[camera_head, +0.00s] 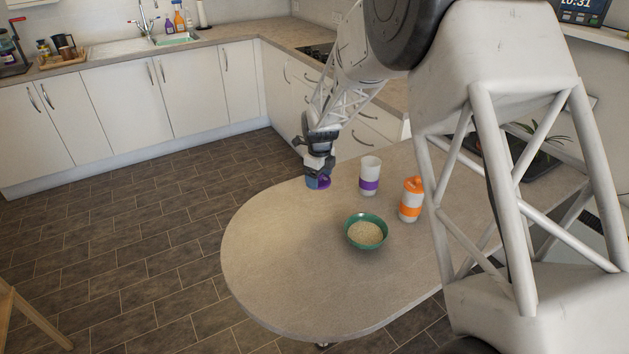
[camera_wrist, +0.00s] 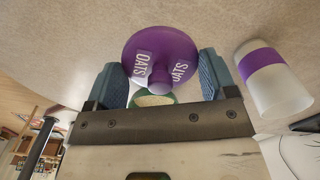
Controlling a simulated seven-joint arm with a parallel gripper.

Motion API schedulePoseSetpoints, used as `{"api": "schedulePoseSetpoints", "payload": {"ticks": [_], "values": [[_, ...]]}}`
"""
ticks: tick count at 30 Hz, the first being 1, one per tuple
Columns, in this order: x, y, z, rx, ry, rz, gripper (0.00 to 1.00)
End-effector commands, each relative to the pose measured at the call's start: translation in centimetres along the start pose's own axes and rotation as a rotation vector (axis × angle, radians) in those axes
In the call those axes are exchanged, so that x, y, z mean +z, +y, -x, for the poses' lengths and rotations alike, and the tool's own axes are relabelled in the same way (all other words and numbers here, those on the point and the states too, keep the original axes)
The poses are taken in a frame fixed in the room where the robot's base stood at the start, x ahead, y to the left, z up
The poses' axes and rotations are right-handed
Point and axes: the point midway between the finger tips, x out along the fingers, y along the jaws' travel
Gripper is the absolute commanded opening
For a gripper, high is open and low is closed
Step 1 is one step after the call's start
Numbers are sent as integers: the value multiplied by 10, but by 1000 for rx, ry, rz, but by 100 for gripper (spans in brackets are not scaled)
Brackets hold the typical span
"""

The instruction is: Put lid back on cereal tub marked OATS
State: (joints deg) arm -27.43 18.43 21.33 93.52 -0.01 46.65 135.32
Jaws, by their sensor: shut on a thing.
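A purple lid (camera_wrist: 160,52) with white OATS lettering lies between the two blue-grey fingers of my gripper (camera_wrist: 163,78), which is shut on it. In the head view the lid (camera_head: 318,183) is at the far left edge of the table, partly hidden by my gripper (camera_head: 318,174). I cannot tell whether it touches the table. A white tub with a purple band (camera_head: 370,178) stands upright and uncovered to the right of my gripper. The tub also shows at the right of the wrist view (camera_wrist: 270,78); no OATS mark is readable on it.
A white tub with an orange band and orange lid (camera_head: 411,202) stands right of the purple-banded tub. A green bowl of pale grains (camera_head: 365,243) sits in front of them. The table's (camera_head: 275,260) left and front are clear.

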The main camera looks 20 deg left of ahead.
Motion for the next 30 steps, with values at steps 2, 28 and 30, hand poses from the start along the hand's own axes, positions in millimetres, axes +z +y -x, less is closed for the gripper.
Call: {"api": "schedulePoseSetpoints", "payload": {"ticks": [2,28,30], "values": [[-7,-15,6,0,0,-3,56],[-101,-168,90,-2,1,1,56],[-102,-168,90,-2,1,1,56]]}}
